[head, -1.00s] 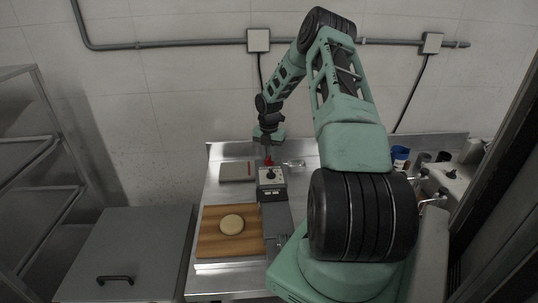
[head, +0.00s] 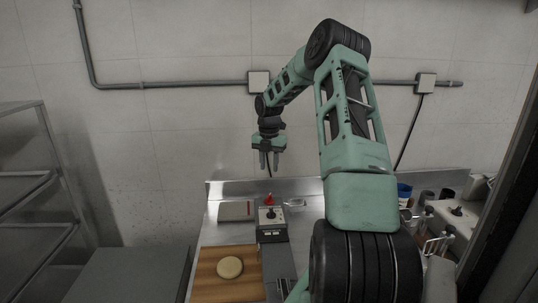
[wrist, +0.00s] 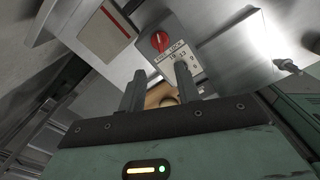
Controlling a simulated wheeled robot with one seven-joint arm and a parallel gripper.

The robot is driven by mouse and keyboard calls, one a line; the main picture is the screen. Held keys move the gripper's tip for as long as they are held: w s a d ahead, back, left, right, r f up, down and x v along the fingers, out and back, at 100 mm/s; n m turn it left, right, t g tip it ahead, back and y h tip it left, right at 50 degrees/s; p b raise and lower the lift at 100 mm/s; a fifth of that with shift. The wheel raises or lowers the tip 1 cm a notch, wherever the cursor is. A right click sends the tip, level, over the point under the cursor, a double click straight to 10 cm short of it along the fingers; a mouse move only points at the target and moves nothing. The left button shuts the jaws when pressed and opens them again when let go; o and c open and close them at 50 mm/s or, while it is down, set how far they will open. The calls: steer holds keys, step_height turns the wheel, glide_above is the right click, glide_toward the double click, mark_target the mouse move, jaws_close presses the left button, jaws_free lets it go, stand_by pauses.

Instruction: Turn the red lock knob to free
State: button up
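The red lock knob (head: 269,200) stands at the back of a small grey control box (head: 272,238) on the steel bench. In the wrist view the red knob (wrist: 160,41) is round with a pale pointer mark, beside small lettering and a white numbered scale (wrist: 182,57). I cannot tell surely which word the mark points to. My gripper (head: 269,166) hangs above the knob, fingers down, clear of it. In the wrist view its two fingers (wrist: 160,82) are apart with nothing between them.
A grey slab with a red stripe (head: 236,211) lies left of the box. A wooden board (head: 210,270) with a round pale disc (head: 229,267) is in front. Cups and bottles (head: 404,191) stand at the right. The air around my gripper is clear.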

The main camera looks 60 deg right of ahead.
steer(key=shift+r, duration=2.6)
